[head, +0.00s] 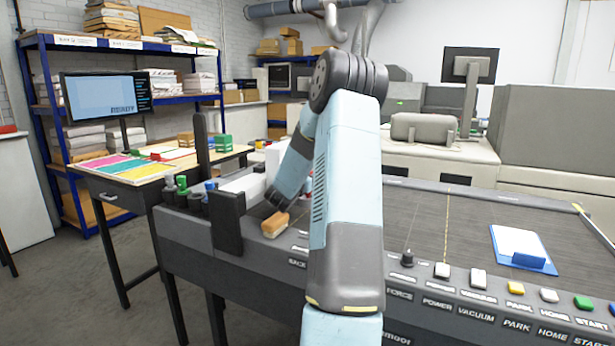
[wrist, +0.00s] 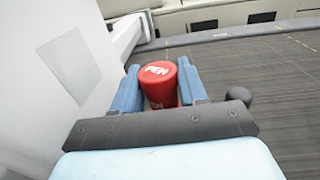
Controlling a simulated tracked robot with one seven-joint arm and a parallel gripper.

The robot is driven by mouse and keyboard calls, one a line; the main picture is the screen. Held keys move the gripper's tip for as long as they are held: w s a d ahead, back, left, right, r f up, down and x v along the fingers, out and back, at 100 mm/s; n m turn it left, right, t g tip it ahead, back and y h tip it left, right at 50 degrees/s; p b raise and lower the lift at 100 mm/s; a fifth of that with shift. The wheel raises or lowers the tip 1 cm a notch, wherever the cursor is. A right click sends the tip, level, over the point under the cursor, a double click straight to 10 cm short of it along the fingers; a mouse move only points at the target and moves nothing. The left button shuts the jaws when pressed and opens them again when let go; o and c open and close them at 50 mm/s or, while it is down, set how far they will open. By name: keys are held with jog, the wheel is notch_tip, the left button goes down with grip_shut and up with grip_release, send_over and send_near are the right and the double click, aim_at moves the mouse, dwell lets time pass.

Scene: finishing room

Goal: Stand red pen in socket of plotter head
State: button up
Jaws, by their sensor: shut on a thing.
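In the wrist view my gripper (wrist: 160,78) has its two blue fingers closed on either side of the red pen (wrist: 158,88). The pen's red end, with white "PEN" lettering, faces the camera, and its far end is hidden. A large white housing (wrist: 50,60), which may be the plotter head, stands just left of the fingers. In the head view a white housing (head: 243,186) shows beside my arm's lower end. The pen and fingertips cannot be made out there. The socket is not visible, so I cannot tell whether the pen touches it.
A rack of green, blue and dark pens (head: 186,192) stands at the plotter's left end. A wood-topped block (head: 275,223) lies near my arm. The plotter bed (head: 450,222) is open to the right, with a blue-and-white pad (head: 518,243) and front buttons (head: 478,278).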

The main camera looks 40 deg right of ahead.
jog(key=shift+f, duration=1.1)
jog(key=o, duration=1.1)
jog(key=shift+o, duration=0.2)
jog(key=v, duration=1.3)
jog(key=shift+s+a, duration=0.2)
jog(key=shift+a, duration=0.15)
